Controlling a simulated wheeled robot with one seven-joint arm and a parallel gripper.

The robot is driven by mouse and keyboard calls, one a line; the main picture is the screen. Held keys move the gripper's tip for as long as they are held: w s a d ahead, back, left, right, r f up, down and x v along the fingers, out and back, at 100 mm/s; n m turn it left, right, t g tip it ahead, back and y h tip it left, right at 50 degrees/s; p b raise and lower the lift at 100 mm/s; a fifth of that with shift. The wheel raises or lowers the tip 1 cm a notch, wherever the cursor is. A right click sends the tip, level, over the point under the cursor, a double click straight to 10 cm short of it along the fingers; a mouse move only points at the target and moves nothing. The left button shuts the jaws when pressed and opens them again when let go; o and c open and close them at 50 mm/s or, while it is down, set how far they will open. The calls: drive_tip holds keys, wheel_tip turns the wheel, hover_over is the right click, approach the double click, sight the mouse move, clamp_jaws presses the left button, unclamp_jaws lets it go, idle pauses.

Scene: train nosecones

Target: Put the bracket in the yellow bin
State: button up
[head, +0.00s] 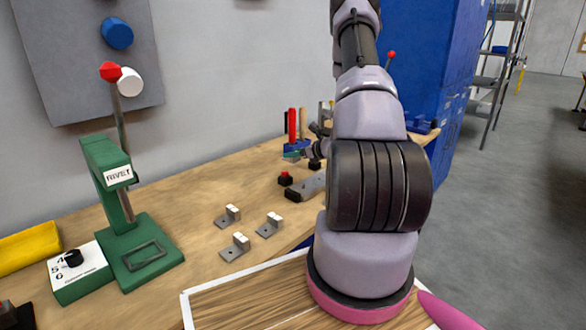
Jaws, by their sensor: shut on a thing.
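Several small grey L-shaped brackets with pale upright tops lie on the wooden bench: one at the back left (228,216), one at the right (270,225) and one at the front (235,248). They stand apart from each other. A yellow block-like thing (30,246), possibly the yellow bin, is cut by the left edge of the head view; I cannot see an opening in it. My arm rises through the middle right and leaves at the top.
A green rivet press (140,255) with a red-knobbed lever stands left of the brackets, beside a dial box (80,272). Red-handled tools (291,126) and a black-and-red button (285,179) are farther back. A blue cabinet (425,70) stands behind my arm. The bench around the brackets is clear.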

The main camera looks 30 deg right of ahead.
sight(295, 175)
drive_tip(key=shift+f, duration=2.8)
drive_tip(key=shift+f, duration=0.15)
drive_tip(key=o, duration=1.4)
